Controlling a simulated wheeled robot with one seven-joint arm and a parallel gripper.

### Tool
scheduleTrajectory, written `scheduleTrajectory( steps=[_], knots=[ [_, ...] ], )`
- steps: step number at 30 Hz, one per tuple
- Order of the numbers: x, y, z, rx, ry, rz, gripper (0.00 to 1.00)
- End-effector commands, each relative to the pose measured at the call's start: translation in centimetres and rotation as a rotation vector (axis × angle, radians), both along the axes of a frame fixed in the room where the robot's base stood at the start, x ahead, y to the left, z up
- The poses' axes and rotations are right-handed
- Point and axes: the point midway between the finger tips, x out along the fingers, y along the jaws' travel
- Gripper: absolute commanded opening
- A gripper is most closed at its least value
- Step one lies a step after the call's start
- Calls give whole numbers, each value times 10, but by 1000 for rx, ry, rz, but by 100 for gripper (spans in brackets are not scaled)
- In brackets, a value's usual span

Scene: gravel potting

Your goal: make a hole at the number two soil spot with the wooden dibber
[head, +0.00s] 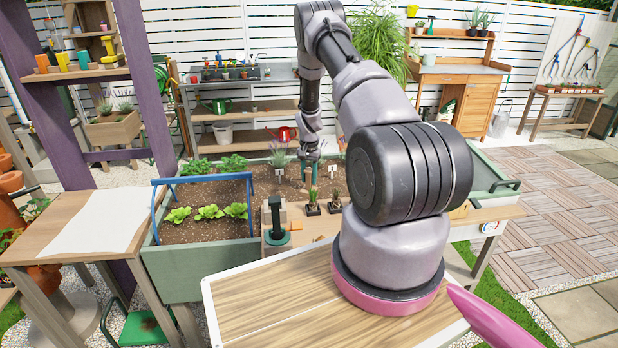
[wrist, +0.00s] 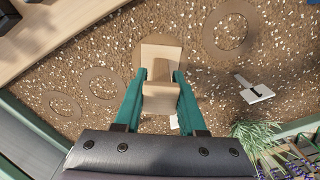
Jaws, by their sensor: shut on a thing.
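My gripper (wrist: 162,82) is shut on the wooden dibber (wrist: 161,52), a pale wooden piece between its two teal fingers in the wrist view. The dibber is over the soil; its lower end is hidden, so I cannot tell whether it touches. A ring-marked soil spot (wrist: 229,30) lies to its right, and other rings lie to its left (wrist: 105,86) and farther left (wrist: 61,105). A white marker (wrist: 255,91) stands right of the gripper; its number is not readable. In the head view my gripper (head: 309,176) is low over the planter, behind the small potted plants.
The planter's green wall (head: 190,275) encloses the soil. Small potted plants (head: 312,203) and a dark green tool (head: 276,215) stand on the wooden ledge nearer me. Lavender (wrist: 285,165) is at the lower right.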

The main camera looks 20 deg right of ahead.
Motion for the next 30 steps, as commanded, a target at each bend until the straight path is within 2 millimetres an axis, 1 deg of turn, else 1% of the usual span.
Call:
scheduleTrajectory(
  steps=[5, 30],
  knots=[
    [1, 0, 10, -1, -2, 1, 0],
    [1, 0, 78, -1, -2, 1, 0]
  ],
)
